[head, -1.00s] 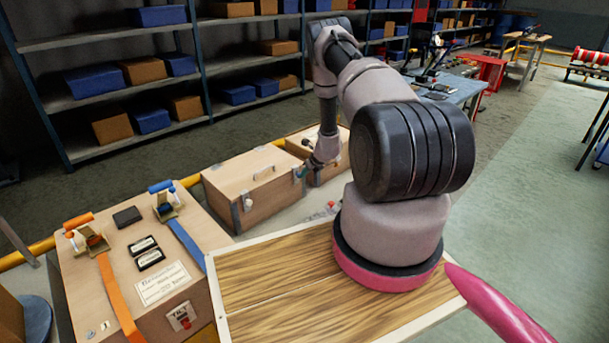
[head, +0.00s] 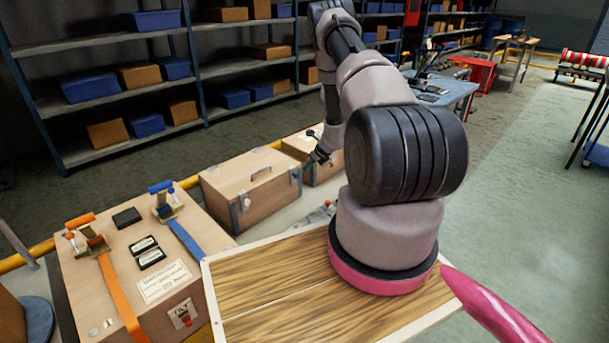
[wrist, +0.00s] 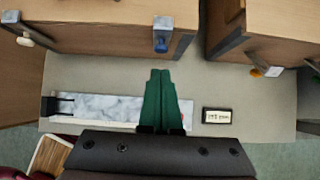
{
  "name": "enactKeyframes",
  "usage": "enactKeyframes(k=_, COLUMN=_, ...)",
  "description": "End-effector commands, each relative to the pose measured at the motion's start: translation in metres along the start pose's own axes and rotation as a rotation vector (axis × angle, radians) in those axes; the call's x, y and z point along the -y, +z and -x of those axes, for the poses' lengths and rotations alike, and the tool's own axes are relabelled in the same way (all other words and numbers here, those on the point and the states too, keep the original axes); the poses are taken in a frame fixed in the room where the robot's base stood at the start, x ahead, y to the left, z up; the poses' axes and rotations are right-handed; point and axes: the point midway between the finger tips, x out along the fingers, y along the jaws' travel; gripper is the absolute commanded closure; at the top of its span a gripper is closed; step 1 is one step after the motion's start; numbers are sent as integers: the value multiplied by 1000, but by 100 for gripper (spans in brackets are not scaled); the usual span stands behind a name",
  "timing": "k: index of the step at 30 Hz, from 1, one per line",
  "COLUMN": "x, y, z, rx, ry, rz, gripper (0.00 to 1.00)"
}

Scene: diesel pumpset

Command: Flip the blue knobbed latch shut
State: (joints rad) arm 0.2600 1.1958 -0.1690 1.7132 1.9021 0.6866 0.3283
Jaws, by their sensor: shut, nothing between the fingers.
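The blue knobbed latch (wrist: 161,44) is at the top middle of the wrist view, on the metal-edged corner of a wooden crate (wrist: 100,25). Its blue knob points toward my gripper; I cannot tell the angle of its lever. My gripper (wrist: 160,72) has green fingers, pressed together and empty. Their tips are just below the knob in the picture, with a small gap visible. In the head view, my arm reaches down by the right end of the same crate (head: 250,188), and the latch is too small to make out clearly there.
A white-knobbed latch (wrist: 25,40) is on the crate's left side. A second crate (wrist: 275,25) stands right, with an orange knob (wrist: 256,72). A marbled strip (wrist: 100,109) and a small framed label (wrist: 217,116) lie on the grey surface below, otherwise mostly clear.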

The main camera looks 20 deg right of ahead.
Motion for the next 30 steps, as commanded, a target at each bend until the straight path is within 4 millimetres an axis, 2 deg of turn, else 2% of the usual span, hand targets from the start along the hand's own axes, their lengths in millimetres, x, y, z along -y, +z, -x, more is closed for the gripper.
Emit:
enactKeyframes(k=3, x=0, y=10, z=20, rx=-1, ry=-1, rz=1, gripper=100)
enactKeyframes(k=9, x=0, y=18, z=39, rx=-3, ry=0, rz=1, gripper=100)
enactKeyframes(k=26, x=0, y=20, z=42, rx=-3, ry=0, rz=0, gripper=100)
enactKeyframes(k=28, x=-1, y=23, z=44, rx=0, ry=2, rz=7, gripper=100)
enactKeyframes(k=30, x=-4, y=35, z=52, rx=11, ry=10, rz=36, gripper=100)
